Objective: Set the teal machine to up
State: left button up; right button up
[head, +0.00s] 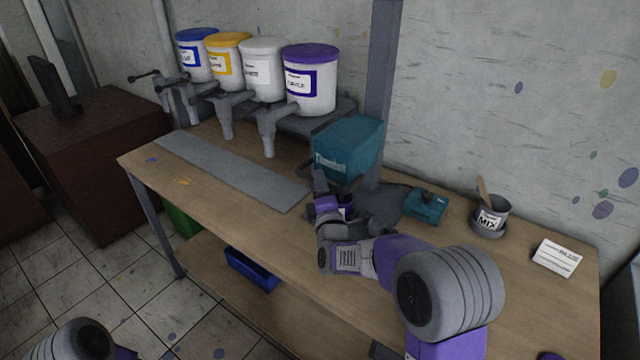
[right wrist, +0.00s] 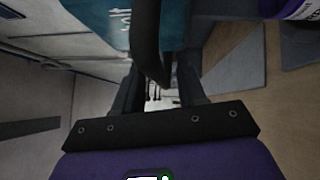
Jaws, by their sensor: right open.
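The teal machine (head: 348,145), a teal box with white lettering on a dark frame, stands at the back middle of the workbench against the wall post. My right gripper (head: 320,184) is close to its front lower side. In the right wrist view the teal body (right wrist: 108,18) fills the top, and a dark curved bar (right wrist: 147,45) comes down to the open fingers of my right gripper (right wrist: 160,85). The bar appears to lie between or just in front of the fingers; contact cannot be told. My left gripper is out of view; only part of my left arm shows.
Several paint dispensers with taps, the nearest purple-lidded (head: 310,80), stand left of the machine. A grey mat (head: 230,170) lies before them. A small teal device (head: 425,206), a MIX cup (head: 490,218) and a white card (head: 557,258) are to the right.

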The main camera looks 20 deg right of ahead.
jog(key=shift+w, duration=0.5)
grip_shut()
jog(key=shift+r, duration=0.1)
